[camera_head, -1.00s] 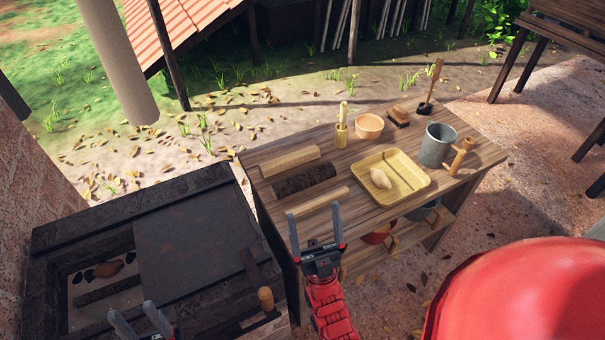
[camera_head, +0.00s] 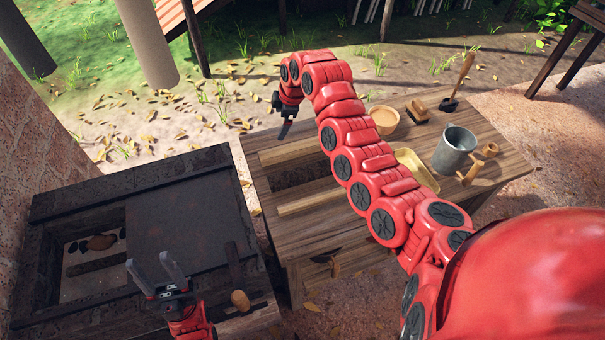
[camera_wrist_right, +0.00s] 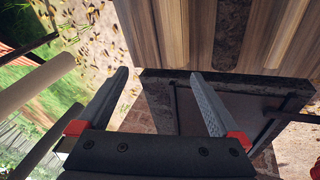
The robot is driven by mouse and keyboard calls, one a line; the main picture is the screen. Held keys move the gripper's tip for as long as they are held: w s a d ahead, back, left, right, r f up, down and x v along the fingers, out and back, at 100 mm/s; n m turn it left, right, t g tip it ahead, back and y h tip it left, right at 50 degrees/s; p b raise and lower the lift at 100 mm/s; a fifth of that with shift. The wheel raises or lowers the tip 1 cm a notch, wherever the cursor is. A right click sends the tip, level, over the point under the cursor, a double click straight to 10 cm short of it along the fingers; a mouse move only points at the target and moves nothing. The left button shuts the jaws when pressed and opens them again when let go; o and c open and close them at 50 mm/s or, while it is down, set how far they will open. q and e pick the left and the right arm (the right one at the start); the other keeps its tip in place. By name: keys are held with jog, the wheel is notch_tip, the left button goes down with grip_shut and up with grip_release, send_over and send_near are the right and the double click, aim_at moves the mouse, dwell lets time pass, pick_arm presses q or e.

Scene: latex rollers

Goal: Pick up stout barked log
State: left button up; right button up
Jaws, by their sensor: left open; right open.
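The stout barked log (camera_head: 301,171), dark and rough, lies on the wooden table between two pale logs; my right arm partly hides it in the head view. It also shows in the right wrist view (camera_wrist_right: 233,36), beyond the fingers and right of the middle. My right gripper (camera_head: 284,130) is open and empty above the table's far left part, its fingers pointing down; in the right wrist view its fingers (camera_wrist_right: 160,78) stand wide apart and away from the log. My left gripper (camera_head: 152,267) is open and empty over the dark stone box, away from the table.
A pale log (camera_head: 287,151) lies behind the barked log and a thinner pale strip (camera_head: 308,200) in front. A bowl (camera_head: 384,120), brush (camera_head: 418,110) and grey bucket (camera_head: 454,149) stand farther right. The dark stone box (camera_head: 185,225) borders the table's left side.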

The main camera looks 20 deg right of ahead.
jog(key=s+d+r+n+g+h, duration=0.2)
jog(key=s+d+g, duration=0.15)
jog(key=s, duration=0.45)
send_over(303, 170)
notch_tip(303, 170, down, 7)
jog(key=f, duration=0.1)
jog(key=f+p, duration=0.2)
jog(key=shift+s+a+f+n+g, duration=0.15)
jog(key=shift+s+f+n+g, duration=0.1)
jog(key=shift+s+f+n, duration=0.1)
jog(key=shift+f, duration=0.65)
jog(key=shift+w+f+p, duration=0.15)
jog(key=shift+f+p, duration=0.3)
jog(key=shift+p, duration=0.1)
jog(key=f, duration=0.3)
jog(key=shift+w+p, duration=0.2)
jog(key=shift+p, duration=0.15)
jog(key=shift+f, duration=0.7)
grip_shut()
